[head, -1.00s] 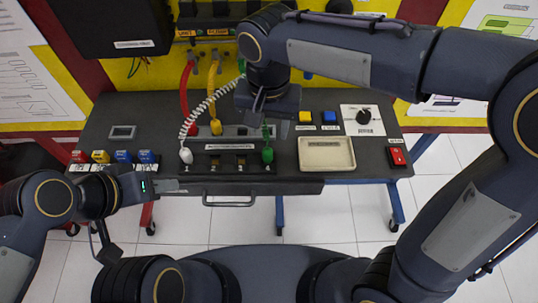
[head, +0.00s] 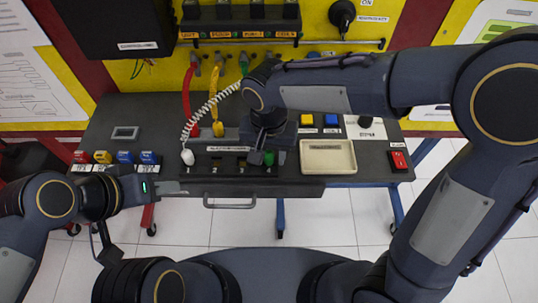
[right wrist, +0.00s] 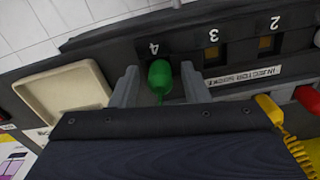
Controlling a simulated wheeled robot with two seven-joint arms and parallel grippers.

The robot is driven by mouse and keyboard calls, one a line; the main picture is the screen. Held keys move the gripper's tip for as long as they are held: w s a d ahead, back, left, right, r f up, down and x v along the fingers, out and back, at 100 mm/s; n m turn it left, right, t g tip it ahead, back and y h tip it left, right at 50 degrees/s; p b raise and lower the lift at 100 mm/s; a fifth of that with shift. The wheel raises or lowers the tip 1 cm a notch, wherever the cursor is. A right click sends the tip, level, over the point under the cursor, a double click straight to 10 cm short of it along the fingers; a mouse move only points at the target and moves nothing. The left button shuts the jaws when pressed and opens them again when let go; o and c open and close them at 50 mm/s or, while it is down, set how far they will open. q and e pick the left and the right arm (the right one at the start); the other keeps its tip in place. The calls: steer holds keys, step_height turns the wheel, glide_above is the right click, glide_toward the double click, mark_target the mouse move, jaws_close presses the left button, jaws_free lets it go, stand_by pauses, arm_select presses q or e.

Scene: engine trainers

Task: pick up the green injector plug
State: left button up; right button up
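The green injector plug (right wrist: 160,77) is between the two fingers of my right gripper (right wrist: 162,84) in the right wrist view, at the place marked 4 on the socket row. A gap shows between the plug and each finger, so the gripper is open around it. In the head view, the green plug (head: 268,158) is partly hidden by my right gripper (head: 262,156). My left gripper (head: 172,187) is by the bench's front edge, away from the plug; its finger opening is unclear.
A cream tray (head: 328,171) lies right of the socket row, with a red switch (head: 399,160) farther right. White (head: 187,157) and yellow (head: 217,129) plugs with cables stand to the left. Several coloured blocks sit at the bench's left. The yellow panel rises behind.

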jaws_close()
steer(key=shift+r, duration=0.15)
